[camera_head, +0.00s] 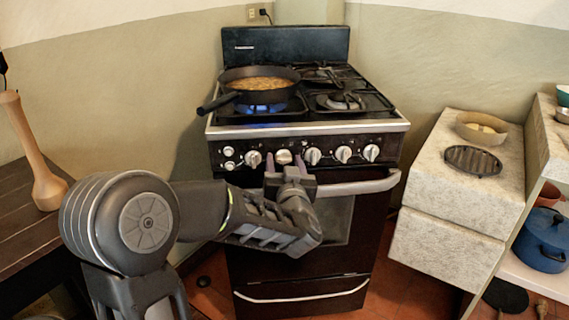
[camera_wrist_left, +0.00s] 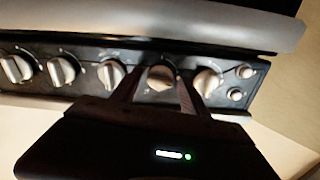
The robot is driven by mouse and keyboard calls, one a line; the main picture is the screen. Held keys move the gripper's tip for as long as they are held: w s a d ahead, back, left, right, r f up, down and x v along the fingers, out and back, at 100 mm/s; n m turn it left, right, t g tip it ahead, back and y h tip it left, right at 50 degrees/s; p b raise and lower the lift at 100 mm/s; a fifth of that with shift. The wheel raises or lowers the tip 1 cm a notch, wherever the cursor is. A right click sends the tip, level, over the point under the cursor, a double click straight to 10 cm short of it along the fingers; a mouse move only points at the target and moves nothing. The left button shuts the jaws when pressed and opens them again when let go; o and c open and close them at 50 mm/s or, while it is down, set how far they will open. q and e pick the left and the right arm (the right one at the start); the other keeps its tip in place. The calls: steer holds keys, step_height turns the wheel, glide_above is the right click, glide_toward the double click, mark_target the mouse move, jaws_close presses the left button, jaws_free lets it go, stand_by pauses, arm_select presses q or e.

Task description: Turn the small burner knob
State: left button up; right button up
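The black stove has a row of silver knobs along its front panel (camera_head: 233,158). The second knob from the left (camera_head: 284,156) is in front of my left gripper (camera_head: 287,166); it also shows in the left wrist view (camera_wrist_left: 160,79). In that view my left gripper (camera_wrist_left: 158,92) is open, with one finger on each side of this knob and small gaps visible beside it. Whether a finger touches it I cannot tell. The neighbouring knobs (camera_head: 253,160) and (camera_head: 313,156) stand clear of the fingers. My right gripper is not in view.
A black pan with food (camera_head: 258,83) sits on the front left burner, over a blue flame (camera_head: 262,108). The oven handle (camera_head: 362,186) runs just below the knobs. A wooden table (camera_head: 30,225) is at left and a pale stone counter (camera_head: 430,165) at right.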

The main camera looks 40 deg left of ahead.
arm_select(q)
jaws_close()
stand_by(0.3)
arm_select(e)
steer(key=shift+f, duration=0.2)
